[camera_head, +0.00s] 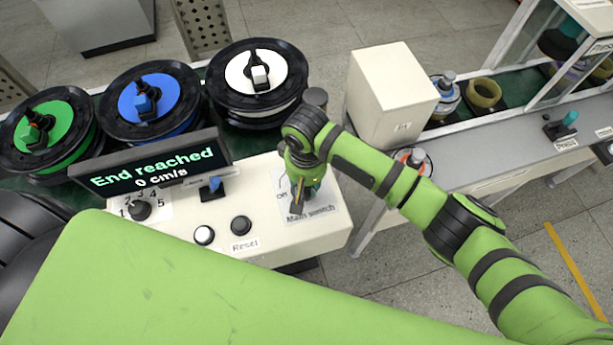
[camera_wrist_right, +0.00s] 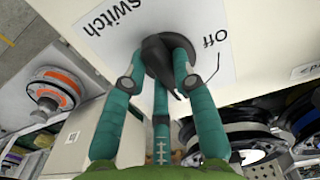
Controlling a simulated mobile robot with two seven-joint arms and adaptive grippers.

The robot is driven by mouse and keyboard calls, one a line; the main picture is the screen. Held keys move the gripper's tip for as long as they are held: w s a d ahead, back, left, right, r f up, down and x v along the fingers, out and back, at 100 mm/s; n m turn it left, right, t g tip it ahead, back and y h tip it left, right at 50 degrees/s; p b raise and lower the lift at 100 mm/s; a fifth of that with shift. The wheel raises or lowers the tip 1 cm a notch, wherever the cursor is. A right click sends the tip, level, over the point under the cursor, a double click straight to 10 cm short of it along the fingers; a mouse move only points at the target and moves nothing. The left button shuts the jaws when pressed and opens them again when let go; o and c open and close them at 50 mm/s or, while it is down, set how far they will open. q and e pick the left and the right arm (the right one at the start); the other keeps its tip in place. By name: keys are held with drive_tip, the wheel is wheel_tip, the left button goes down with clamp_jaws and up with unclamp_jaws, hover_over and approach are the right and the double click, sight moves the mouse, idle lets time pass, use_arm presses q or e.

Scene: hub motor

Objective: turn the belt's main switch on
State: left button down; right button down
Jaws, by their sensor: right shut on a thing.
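The main switch is a black rotary knob on the white control box; it shows in the wrist view (camera_wrist_right: 155,50) and partly in the head view (camera_head: 296,207). Its label reads "Main switch", with "Off" visible beside the knob; the "On" position is hidden. My right gripper (camera_head: 302,182) reaches down onto the knob. In the wrist view its teal fingers (camera_wrist_right: 158,72) are closed around the knob. Which mark the knob points at I cannot tell. My left gripper is not in view.
A display (camera_head: 155,165) reads "End reached" and "0 cm/s". Beside my gripper are a black button (camera_head: 241,225), a white button (camera_head: 204,235), a blue-handled lever (camera_head: 212,188) and a numbered dial (camera_head: 140,210). Green, blue and white spools (camera_head: 258,80) stand behind. A pale box (camera_head: 393,95) is to the right.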

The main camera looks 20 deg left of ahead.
drive_tip(key=shift+m, duration=0.6)
drive_tip(key=c, duration=1)
unclamp_jaws()
wheel_tip(320, 180, up, 12)
